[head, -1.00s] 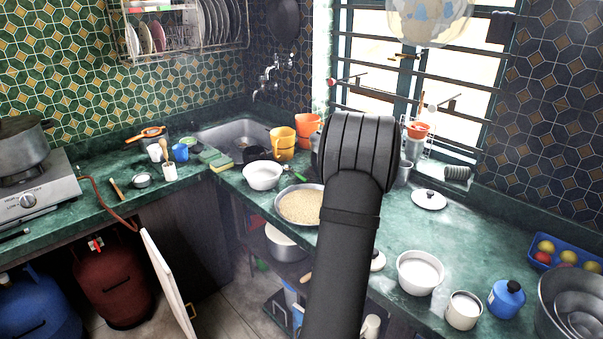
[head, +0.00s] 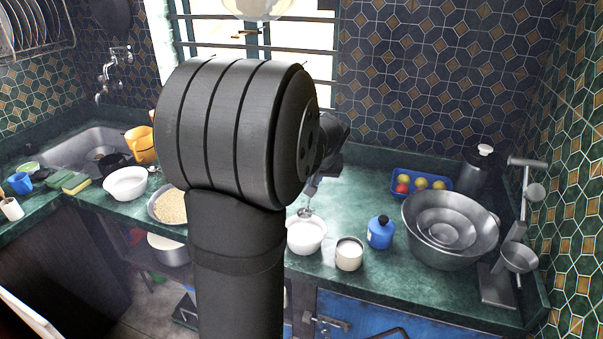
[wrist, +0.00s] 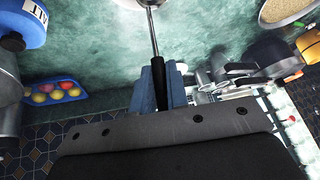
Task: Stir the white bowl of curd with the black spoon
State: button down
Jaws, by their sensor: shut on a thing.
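The white bowl of curd (head: 306,247) stands on the green counter, partly beside my arm in the head view. A sliver of a white rim, likely this bowl (wrist: 133,3), shows at the top of the wrist view. My gripper (wrist: 159,78) is shut on the black handle of the spoon (wrist: 154,42), whose metal shaft runs toward that rim. In the head view my gripper (head: 314,184) is small and partly hidden behind my arm. The spoon's metal end (head: 305,212) is at the bowl's far side; I cannot tell whether it touches the curd.
A light cup (head: 349,255) and a blue bottle (head: 381,233) stand right of the bowl. Nested steel bowls (head: 445,255) and a blue tray of balls (head: 420,183) are farther right. A pan of grain (head: 168,207) and another white bowl (head: 126,184) are left.

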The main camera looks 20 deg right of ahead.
aim_at(308, 208)
jog(key=shift+s+a+f+n+t+h, duration=0.1)
jog(key=shift+s+a+f+t+h, duration=0.15)
jog(key=shift+a+f+h, duration=0.25)
jog(key=shift+s+a+f+n+t+h, duration=0.15)
jog(key=shift+s+a+f+t, duration=0.15)
jog(key=shift+f, duration=0.35)
jog(key=shift+s+a+f+n+t+h, duration=0.1)
jog(key=shift+s+a+f+t+h, duration=0.15)
jog(key=shift+a+f+h, duration=0.25)
jog(key=shift+w+d+f, duration=0.1)
jog(key=shift+f, duration=1.1)
jog(key=shift+d+f, duration=0.1)
jog(key=shift+f, duration=1.1)
